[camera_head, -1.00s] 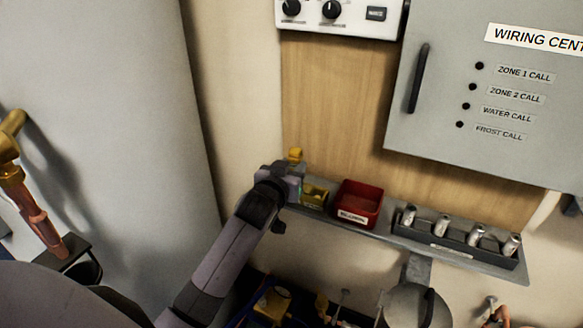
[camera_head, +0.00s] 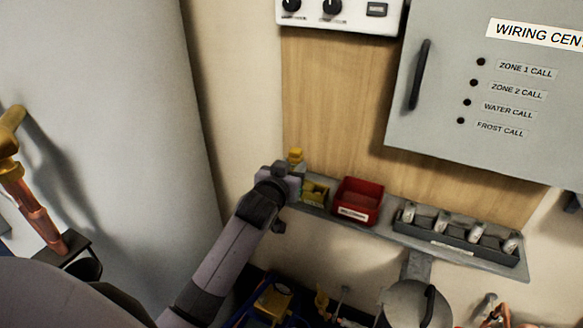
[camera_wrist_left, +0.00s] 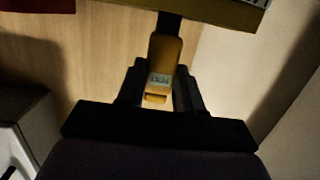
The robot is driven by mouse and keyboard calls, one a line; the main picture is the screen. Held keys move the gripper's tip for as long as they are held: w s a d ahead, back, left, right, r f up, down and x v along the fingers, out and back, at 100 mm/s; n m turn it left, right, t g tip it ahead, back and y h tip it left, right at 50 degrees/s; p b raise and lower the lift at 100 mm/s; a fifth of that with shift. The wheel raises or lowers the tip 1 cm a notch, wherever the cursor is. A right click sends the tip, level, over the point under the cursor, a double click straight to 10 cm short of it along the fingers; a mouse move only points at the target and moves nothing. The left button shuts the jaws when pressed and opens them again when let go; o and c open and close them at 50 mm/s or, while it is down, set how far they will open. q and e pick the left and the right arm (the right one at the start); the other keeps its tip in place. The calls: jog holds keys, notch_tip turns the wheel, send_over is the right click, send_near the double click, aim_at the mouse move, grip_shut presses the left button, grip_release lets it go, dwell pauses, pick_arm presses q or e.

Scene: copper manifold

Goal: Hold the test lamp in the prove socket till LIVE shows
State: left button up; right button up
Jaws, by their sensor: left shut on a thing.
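My left gripper (camera_head: 290,176) is at the left end of the grey shelf, beside a small yellow box (camera_head: 315,192). It is shut on the yellow test lamp (camera_head: 296,155), whose top shows above the fingers. In the left wrist view the lamp (camera_wrist_left: 165,65) sits between the two dark fingers, with a small lettered label on its body. Its dark end (camera_wrist_left: 170,22) points at the edge of a yellow block (camera_wrist_left: 215,12). I cannot tell whether the end is inside a socket. No readable LIVE sign shows. My right gripper is not in view.
A red bin (camera_head: 358,202) and a dark rack (camera_head: 455,240) with several metal cylinders stand farther right on the shelf (camera_head: 515,270). A grey wiring cabinet (camera_head: 480,130) hangs above. A large pale cylinder (camera_head: 110,110) and copper pipe (camera_head: 38,215) are at left.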

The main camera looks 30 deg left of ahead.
aim_at(294, 154)
pick_arm(q)
jog(key=shift+f+b, duration=0.35)
jog(key=shift+f, duration=0.25)
jog(key=shift+r, duration=0.15)
dwell(1.5)
jog(key=shift+r+p, duration=2.15)
jog(key=shift+p, duration=0.3)
